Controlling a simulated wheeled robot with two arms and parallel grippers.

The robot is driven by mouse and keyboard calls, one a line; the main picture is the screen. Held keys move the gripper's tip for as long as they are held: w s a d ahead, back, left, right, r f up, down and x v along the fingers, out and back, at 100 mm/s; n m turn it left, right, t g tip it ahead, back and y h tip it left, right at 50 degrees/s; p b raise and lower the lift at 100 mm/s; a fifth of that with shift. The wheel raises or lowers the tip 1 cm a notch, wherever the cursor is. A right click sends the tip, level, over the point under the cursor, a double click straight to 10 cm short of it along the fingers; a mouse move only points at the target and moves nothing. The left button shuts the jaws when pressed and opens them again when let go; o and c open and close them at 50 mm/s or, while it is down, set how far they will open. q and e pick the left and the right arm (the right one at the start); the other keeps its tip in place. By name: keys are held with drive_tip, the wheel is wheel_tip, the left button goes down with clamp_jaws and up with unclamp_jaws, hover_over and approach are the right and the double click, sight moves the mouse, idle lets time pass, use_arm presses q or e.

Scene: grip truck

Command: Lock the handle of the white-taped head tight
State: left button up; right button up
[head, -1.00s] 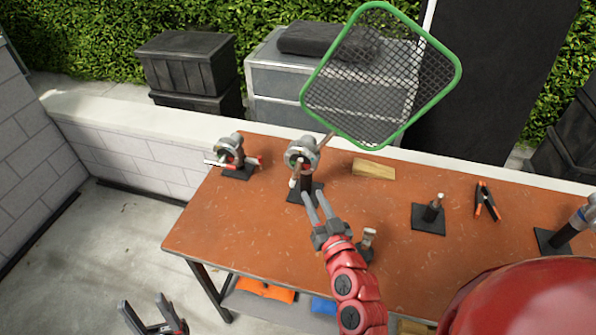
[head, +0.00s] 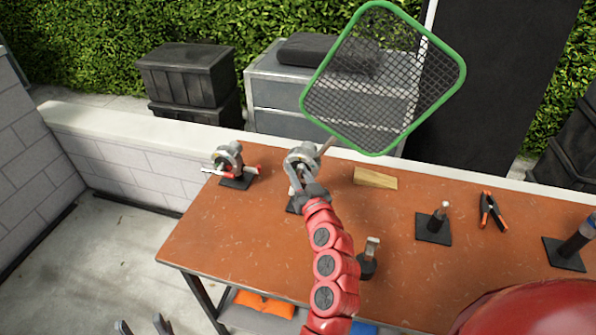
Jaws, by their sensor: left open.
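A grey grip head (head: 301,158) stands on a black base plate on the table and holds the rod of a green-framed mesh screen (head: 385,80). My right gripper (head: 303,184) is at the front of this head, by its handle. Its fingers overlap the handle, and I cannot tell whether they are closed on it. A second grey head (head: 228,156) with a red handle and a whitish bar stands to the left. White tape is too small to make out for certain on either head. My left gripper (head: 143,327) is open and empty at the bottom left edge, away from the table.
The table's left front area is clear.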

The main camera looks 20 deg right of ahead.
clamp_jaws()
drive_tip(key=shift+f+b, duration=0.2)
drive_tip(key=shift+b, duration=0.3)
drive_tip(key=m+t+h+b, duration=0.1)
drive_tip(key=m+b, duration=0.3)
drive_tip(key=b, duration=0.3)
drive_tip(key=d+f+m+t+h+b, duration=0.1)
drive_tip(key=m+t+h+b, duration=0.1)
drive_tip(key=m+b, duration=0.2)
drive_tip(key=s+f+m+t+h+b, duration=0.1)
drive_tip(key=m+b, duration=0.3)
drive_tip(key=b, duration=0.6)
drive_tip(key=shift+s+d+t+h, duration=0.1)
drive_tip(key=shift+d+t+h, duration=0.2)
drive_tip(key=shift+t+h, duration=0.3)
drive_tip(key=shift+m+h+b, duration=1.1)
drive_tip(key=shift+m+b, duration=0.25)
drive_tip(key=shift+m, duration=0.65)
